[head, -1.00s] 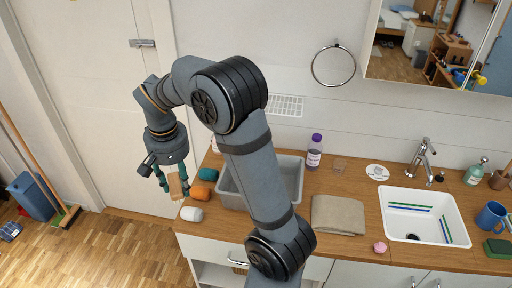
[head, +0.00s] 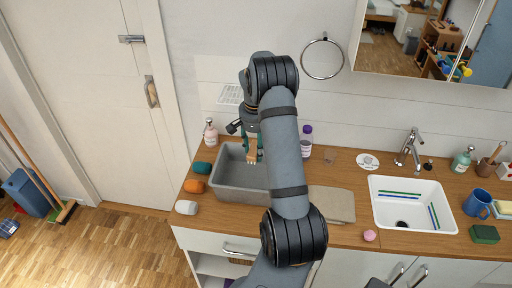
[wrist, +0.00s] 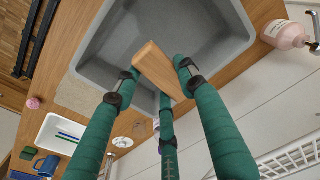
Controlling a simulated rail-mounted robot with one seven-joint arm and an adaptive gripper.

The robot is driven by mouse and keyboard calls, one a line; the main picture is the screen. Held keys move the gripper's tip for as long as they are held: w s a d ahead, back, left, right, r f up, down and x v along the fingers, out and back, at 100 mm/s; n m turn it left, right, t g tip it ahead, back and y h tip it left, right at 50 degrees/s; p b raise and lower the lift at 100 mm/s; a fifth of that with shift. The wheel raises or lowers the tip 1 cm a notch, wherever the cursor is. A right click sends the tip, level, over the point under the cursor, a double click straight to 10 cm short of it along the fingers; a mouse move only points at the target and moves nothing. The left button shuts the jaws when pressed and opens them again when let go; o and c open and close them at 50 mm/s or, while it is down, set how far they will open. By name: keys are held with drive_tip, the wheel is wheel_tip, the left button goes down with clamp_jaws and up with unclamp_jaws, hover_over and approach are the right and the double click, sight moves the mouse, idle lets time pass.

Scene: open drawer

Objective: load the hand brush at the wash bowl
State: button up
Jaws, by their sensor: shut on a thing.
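The hand brush shows as a pale wooden block (head: 252,150) in my gripper. In the wrist view the block (wrist: 158,68) sits between the fingers, tilted; any bristles are hidden. My gripper (wrist: 155,73) has green fingers with dark bands and is shut on it. In the head view my gripper (head: 251,143) hangs over the back part of the wash bowl. The wash bowl (head: 240,195) is a grey rectangular basin on the wooden counter, partly hidden by my arm. In the wrist view the bowl (wrist: 215,25) looks empty where visible. The brush appears above its floor.
Teal (head: 202,167), orange (head: 194,186) and white (head: 186,207) lumps lie left of the bowl. A pink bottle (head: 210,133) stands behind its left corner, a purple-capped bottle (head: 306,143) to its right. A folded cloth (head: 332,203) and white sink (head: 385,187) lie farther right.

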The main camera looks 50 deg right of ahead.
drive_tip(key=shift+f+b, duration=4.55)
drive_tip(key=shift+f, duration=0.95)
drive_tip(key=shift+r, duration=0.15)
